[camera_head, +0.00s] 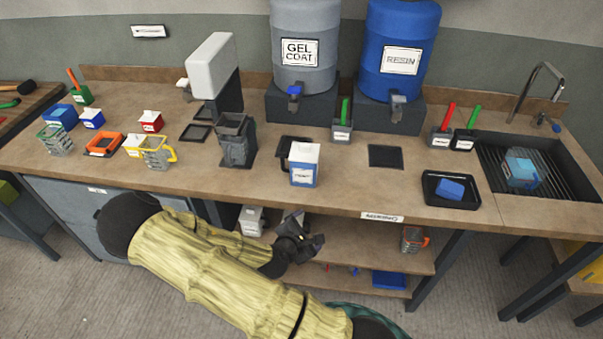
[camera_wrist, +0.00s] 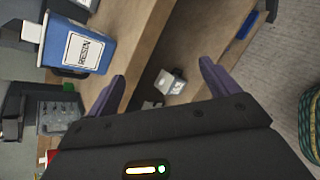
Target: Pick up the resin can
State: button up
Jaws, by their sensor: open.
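A blue can with a white top and a white label (camera_head: 304,170) stands upright near the front edge of the workbench (camera_head: 340,192); I take it to be the resin can, but its label is too small to read surely. It also shows in the wrist view (camera_wrist: 78,44), at upper left, with a dark handle part behind it in the head view. My gripper (camera_head: 303,240) is in front of and below the bench edge, just under the can and apart from it. In the wrist view my gripper (camera_wrist: 160,85) has its fingers spread, with nothing between them.
A blue RESIN drum (camera_head: 398,30) and a grey GEL COAT drum (camera_head: 303,30) stand behind. A grey jug (camera_head: 236,140) is left of the can, a black tray (camera_head: 450,200) to its right. The lower shelf (camera_head: 370,255) is close to my gripper.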

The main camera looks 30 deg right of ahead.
aim_at(302, 174)
jog(key=w+a+r+n+t+b, duration=0.1)
jog(key=w+r+n+t, duration=0.3)
jog(key=n+t, duration=0.4)
jog(key=w+n+b, duration=0.1)
jog(key=n, duration=0.2)
jog(key=shift+a+n+h, duration=0.3)
jog(key=shift+h, duration=0.1)
jog(key=shift+w, duration=0.1)
jog(key=p+x, duration=0.3)
jog(key=x, duration=0.9)
jog(key=shift+d, duration=0.1)
jog(key=shift+w+d+r+p, duration=0.1)
jog(key=shift+w+d+p, duration=0.3)
jog(key=shift+p, duration=0.25)
jog(key=p+x, duration=0.1)
jog(key=x, duration=0.2)
jog(key=shift+w+d+p, duration=0.1)
jog(key=shift+p, duration=0.2)
jog(key=shift+w+d+f, duration=0.2)
jog(key=shift+w+f, duration=0.05)
jog(key=shift+w, duration=0.1)
